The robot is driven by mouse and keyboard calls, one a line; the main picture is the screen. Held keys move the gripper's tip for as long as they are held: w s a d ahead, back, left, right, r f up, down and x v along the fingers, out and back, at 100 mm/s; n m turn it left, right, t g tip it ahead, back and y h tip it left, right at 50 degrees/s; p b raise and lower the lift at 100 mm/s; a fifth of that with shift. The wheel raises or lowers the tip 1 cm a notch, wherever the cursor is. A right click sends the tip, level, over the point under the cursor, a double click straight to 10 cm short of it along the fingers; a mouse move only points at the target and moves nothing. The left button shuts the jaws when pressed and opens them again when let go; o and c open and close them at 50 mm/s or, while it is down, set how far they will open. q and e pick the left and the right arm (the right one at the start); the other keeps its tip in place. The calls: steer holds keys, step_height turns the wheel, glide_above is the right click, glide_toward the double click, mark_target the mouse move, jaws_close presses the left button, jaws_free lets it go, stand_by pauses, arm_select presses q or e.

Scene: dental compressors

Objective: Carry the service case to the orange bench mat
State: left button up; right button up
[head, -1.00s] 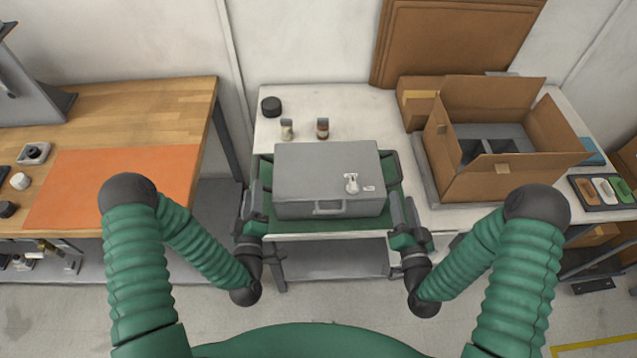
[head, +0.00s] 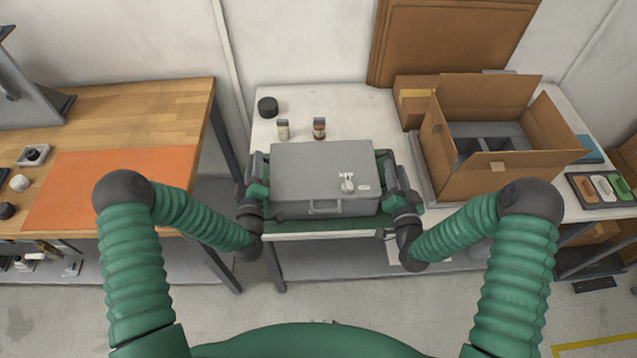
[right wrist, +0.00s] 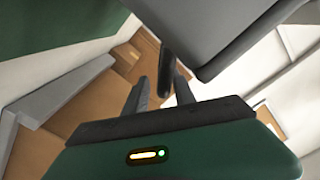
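The service case (head: 322,172) is a grey box with a front handle and a small white tag on its lid. It sits on a green mat (head: 290,228) on the white table. My left gripper (head: 257,180) is at the case's left side; its fingers are too small to read. My right gripper (head: 390,175) is at the right side. In the right wrist view its fingers (right wrist: 161,92) stand apart with a dark bar between them, beside the grey case (right wrist: 205,30). The orange bench mat (head: 110,185) lies flat on the wooden bench at left, with its middle clear.
An open cardboard box (head: 490,165) stands right of the case. Two small bottles (head: 319,128) and a black puck (head: 268,106) are behind it. A gap separates the white table from the wooden bench (head: 160,110). Small items lie left of the orange mat.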

arm_select(q)
steer(key=shift+c, duration=1.2)
arm_select(e)
steer(key=shift+c, duration=1.2)
arm_select(q)
steer(key=shift+a, duration=0.25)
jaws_close()
arm_select(e)
steer(key=shift+a, duration=0.15)
jaws_close()
